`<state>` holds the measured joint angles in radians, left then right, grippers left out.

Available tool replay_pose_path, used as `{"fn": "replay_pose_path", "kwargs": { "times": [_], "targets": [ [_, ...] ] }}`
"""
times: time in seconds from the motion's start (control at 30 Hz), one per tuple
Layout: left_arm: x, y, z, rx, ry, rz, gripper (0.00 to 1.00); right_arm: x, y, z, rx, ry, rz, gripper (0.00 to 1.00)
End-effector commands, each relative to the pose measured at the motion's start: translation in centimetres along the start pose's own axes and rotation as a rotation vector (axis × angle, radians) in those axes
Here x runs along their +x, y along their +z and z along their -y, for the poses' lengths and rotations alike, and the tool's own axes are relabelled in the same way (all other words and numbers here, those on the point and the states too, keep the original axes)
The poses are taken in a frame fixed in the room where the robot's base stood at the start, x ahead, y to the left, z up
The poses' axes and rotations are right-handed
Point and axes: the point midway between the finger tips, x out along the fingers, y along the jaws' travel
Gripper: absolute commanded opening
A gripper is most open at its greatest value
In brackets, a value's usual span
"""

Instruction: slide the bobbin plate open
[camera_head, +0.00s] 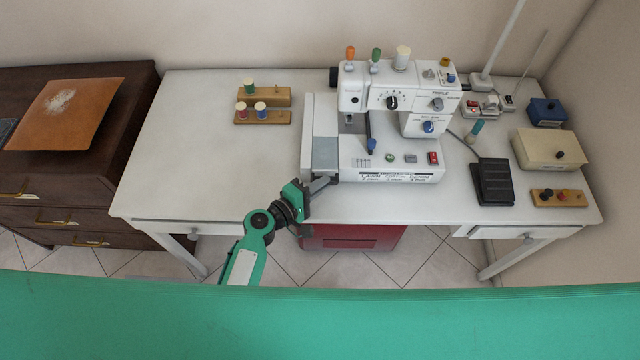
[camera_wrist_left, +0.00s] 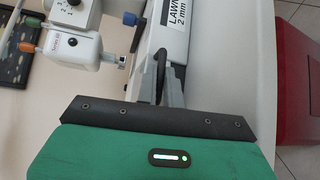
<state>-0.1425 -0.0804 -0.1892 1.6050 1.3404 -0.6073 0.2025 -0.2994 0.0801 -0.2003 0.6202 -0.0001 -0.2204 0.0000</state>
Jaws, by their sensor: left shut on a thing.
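The white sewing machine (camera_head: 400,140) stands on the table. The grey bobbin plate (camera_head: 326,152) lies at the left end of its bed. My left gripper (camera_head: 326,182) is at the front edge of the bed, at the plate's near end. In the left wrist view, its two grey fingers (camera_wrist_left: 168,88) are shut on a small dark piece (camera_wrist_left: 160,62) beside the machine's bed. This appears to be the plate's handle, partly hidden by the fingers. Whether the plate is shifted from its seat I cannot tell. My right gripper is not in view.
A wooden spool rack (camera_head: 263,116) stands left of the machine. A black foot pedal (camera_head: 493,182), a beige box (camera_head: 548,149) and a blue box (camera_head: 547,111) are to the right. A red cabinet (camera_head: 352,238) is below the table's front edge. The table's left part is clear.

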Motion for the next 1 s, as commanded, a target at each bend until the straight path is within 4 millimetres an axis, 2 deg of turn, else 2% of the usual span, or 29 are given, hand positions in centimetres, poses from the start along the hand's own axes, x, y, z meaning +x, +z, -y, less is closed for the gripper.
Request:
{"fn": "replay_pose_path", "kwargs": {
  "times": [0.5, 0.87, 0.9, 1.0],
  "targets": [
    [-5.4, 5.3, 1.9, 0.000, -0.003, 0.000, 0.00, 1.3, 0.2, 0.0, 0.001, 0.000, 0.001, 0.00],
    [-5.7, 5.7, 1.8, -0.001, -0.002, 0.001, 0.00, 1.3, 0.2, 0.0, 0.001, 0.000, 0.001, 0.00],
    [-5.7, 5.7, 1.8, -0.001, -0.002, 0.001, 0.12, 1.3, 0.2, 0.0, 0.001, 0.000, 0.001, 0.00],
    [-5.6, 5.6, 1.8, 0.000, -0.002, 0.001, 0.31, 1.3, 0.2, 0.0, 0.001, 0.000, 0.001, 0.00]
  ]
}}
